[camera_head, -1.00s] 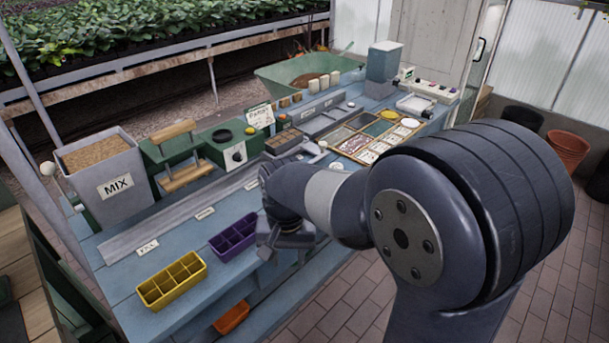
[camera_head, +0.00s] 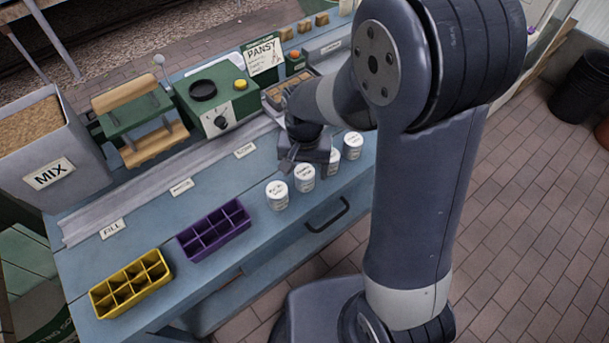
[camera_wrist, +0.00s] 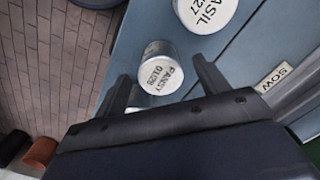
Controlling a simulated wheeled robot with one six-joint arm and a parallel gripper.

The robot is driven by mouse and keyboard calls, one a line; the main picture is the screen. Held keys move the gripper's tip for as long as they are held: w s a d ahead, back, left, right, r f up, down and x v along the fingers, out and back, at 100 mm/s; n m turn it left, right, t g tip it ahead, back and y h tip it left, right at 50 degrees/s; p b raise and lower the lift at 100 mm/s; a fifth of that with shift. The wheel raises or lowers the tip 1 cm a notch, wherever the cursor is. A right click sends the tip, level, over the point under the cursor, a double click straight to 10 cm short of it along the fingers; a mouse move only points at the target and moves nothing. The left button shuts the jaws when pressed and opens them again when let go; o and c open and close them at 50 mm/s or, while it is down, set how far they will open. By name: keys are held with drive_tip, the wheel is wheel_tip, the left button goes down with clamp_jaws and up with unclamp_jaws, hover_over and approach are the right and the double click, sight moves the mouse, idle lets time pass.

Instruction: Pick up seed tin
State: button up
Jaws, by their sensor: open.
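Several white-topped seed tins stand in a row on the blue bench in the head view: one at the left end (camera_head: 277,195), one beside it (camera_head: 304,178), one partly hidden by my gripper (camera_head: 333,161), and one at the right end (camera_head: 353,146). My gripper (camera_head: 304,162) is open just above and behind the row. In the wrist view, a metal tin with a white lid marked PANSY (camera_wrist: 160,73) shows beyond and between my open fingers. Whether they are level with it I cannot tell. A larger-looking tin marked BASIL (camera_wrist: 207,12) is at the top edge.
A purple tray (camera_head: 214,230) and a yellow tray (camera_head: 131,284) lie left of the tins on the bench (camera_head: 240,245). Behind stand a MIX bin (camera_head: 50,172) and a green machine (camera_head: 217,95). A drawer handle (camera_head: 327,214) sticks out below the tins.

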drive_tip(key=shift+f, duration=1.3)
drive_tip(key=shift+c, duration=0.3)
drive_tip(key=c, duration=1)
